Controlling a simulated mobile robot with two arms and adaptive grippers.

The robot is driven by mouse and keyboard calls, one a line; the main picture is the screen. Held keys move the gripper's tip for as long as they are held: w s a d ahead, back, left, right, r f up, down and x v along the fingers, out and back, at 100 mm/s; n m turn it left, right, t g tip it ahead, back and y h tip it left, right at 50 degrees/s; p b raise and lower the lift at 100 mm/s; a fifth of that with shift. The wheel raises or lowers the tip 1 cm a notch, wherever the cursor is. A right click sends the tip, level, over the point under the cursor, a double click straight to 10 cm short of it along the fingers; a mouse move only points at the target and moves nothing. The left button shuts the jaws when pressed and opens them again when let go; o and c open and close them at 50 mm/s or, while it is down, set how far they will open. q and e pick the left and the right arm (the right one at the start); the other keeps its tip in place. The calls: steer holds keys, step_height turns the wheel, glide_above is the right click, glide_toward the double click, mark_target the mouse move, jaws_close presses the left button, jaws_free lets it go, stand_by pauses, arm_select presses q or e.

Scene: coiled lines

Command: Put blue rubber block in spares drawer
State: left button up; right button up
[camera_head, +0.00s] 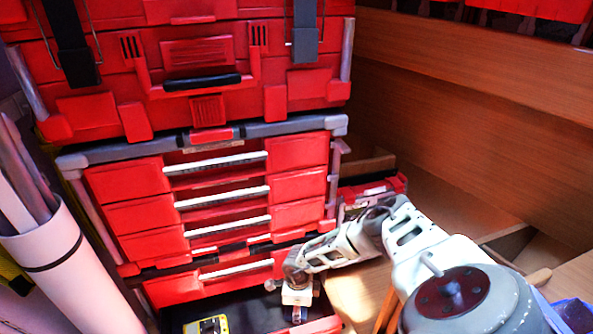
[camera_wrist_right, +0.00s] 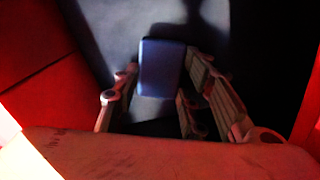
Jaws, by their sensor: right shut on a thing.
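The blue rubber block (camera_wrist_right: 162,68) shows in the right wrist view between the fingers of my right gripper (camera_wrist_right: 160,82), which is shut on it. In the head view my right gripper (camera_head: 298,302) points down over the open bottom drawer (camera_head: 250,308) of the red tool chest, near the drawer's right end. A small dark blue part of the block (camera_head: 299,315) shows below it. The dark drawer floor lies beyond the block; I cannot tell whether they touch. My left gripper is not in view.
A yellow device (camera_head: 207,325) lies in the left part of the open drawer. Several closed red drawers (camera_head: 222,190) stand above it. A white tube (camera_head: 55,262) with rolls stands at left. A wooden wall (camera_head: 470,85) rises at right.

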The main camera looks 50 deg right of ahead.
steer(key=shift+f, duration=0.15)
steer(key=o, duration=1.3)
steer(key=shift+c, duration=0.2)
steer(key=shift+r, duration=0.3)
step_height(320, 180, up, 12)
steer(key=p, duration=0.1)
steer(key=shift+f, duration=0.1)
